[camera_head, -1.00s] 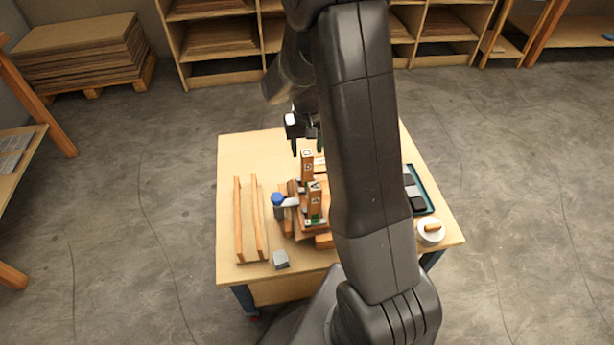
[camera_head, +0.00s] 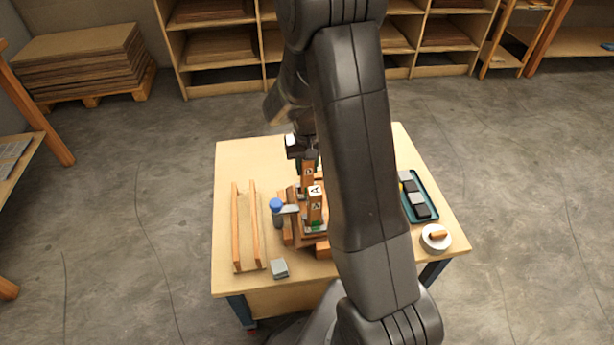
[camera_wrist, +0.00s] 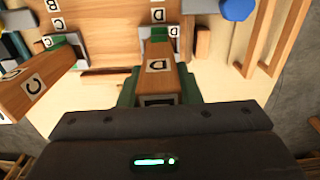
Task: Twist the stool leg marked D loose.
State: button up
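The stool leg marked D (camera_head: 308,174) stands upright at the back of the clamped stool assembly. In the wrist view the leg (camera_wrist: 157,67) runs toward the camera, with D on its side. My gripper (camera_wrist: 160,85) has a green finger on either side of the leg's free end; whether the fingers press on it is unclear. In the head view my gripper (camera_head: 306,160) is low over this leg. The leg marked A (camera_head: 315,205) stands in front of it. The leg marked C (camera_wrist: 30,88) is left of D in the wrist view. My arm hides the assembly's right side.
A blue-knobbed clamp (camera_head: 277,205) is at the assembly's left. Two wooden rails (camera_head: 256,225) and a grey block (camera_head: 279,268) lie on the table (camera_head: 225,170). A teal tray (camera_head: 430,193) and a white bowl (camera_head: 427,245) are at the right.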

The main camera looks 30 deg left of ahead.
jog(key=c, duration=0.4)
jog(key=n, duration=0.3)
jog(key=shift+n, duration=0.3)
jog(key=shift+n, duration=1.8)
jog(key=shift+n, duration=1.8)
